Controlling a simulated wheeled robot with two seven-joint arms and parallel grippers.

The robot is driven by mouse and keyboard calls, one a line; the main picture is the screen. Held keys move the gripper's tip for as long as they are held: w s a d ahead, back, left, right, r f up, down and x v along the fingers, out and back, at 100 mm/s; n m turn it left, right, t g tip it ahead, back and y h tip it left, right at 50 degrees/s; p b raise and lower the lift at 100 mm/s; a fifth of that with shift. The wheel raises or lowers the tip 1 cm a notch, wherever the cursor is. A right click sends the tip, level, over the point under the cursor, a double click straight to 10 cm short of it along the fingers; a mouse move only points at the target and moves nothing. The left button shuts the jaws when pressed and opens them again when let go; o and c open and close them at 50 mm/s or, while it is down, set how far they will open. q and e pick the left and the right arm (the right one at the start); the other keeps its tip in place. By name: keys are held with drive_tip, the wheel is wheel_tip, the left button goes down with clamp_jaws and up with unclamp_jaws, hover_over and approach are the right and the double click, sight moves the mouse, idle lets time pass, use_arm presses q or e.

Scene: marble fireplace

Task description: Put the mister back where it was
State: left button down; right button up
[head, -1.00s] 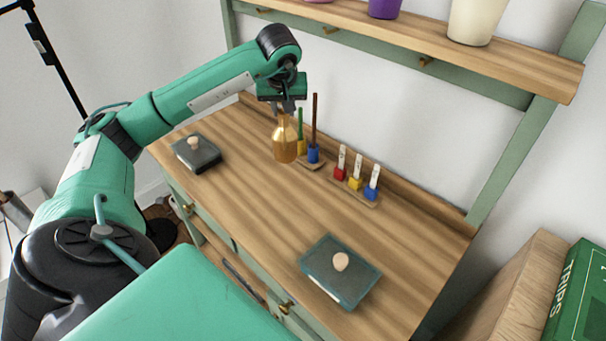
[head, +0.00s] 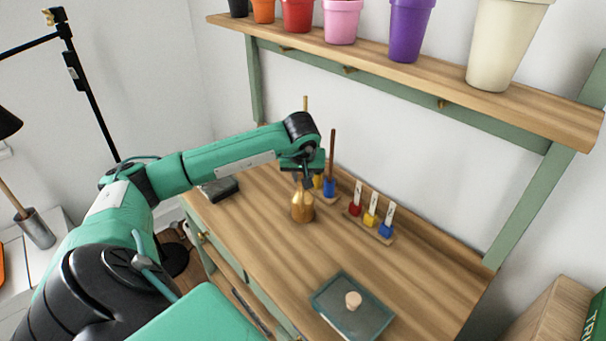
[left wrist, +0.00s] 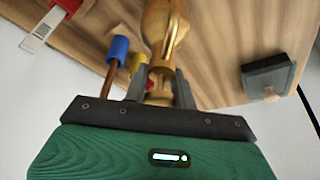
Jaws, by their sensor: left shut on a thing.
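The mister (head: 302,207) is an amber, gold-toned bottle, upright over the left part of the wooden bench top (head: 265,235). My left gripper (head: 304,184) is shut on its neck from above. In the left wrist view the mister (left wrist: 166,30) extends away from between the fingers of the left gripper (left wrist: 160,88). Its base is at or very close to the bench top; I cannot tell whether it touches. My right gripper is not in view.
Just behind the mister are coloured blocks with upright rods (head: 330,185). A rack with red, yellow and blue pieces (head: 371,222) stands to the right. A dark lidded box (head: 218,189) is at left, another (head: 352,308) at front right. Pots line the shelf (head: 400,78) above.

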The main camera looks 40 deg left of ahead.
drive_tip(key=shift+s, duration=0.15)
use_arm(q)
drive_tip(key=c, duration=1.1)
unclamp_jaws()
drive_tip(key=shift+c, duration=0.2)
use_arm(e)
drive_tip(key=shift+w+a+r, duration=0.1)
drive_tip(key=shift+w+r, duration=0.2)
use_arm(q)
drive_tip(key=shift+r, duration=0.1)
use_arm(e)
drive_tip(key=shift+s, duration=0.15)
use_arm(q)
drive_tip(key=v, duration=1.2)
drive_tip(key=shift+b, duration=0.3)
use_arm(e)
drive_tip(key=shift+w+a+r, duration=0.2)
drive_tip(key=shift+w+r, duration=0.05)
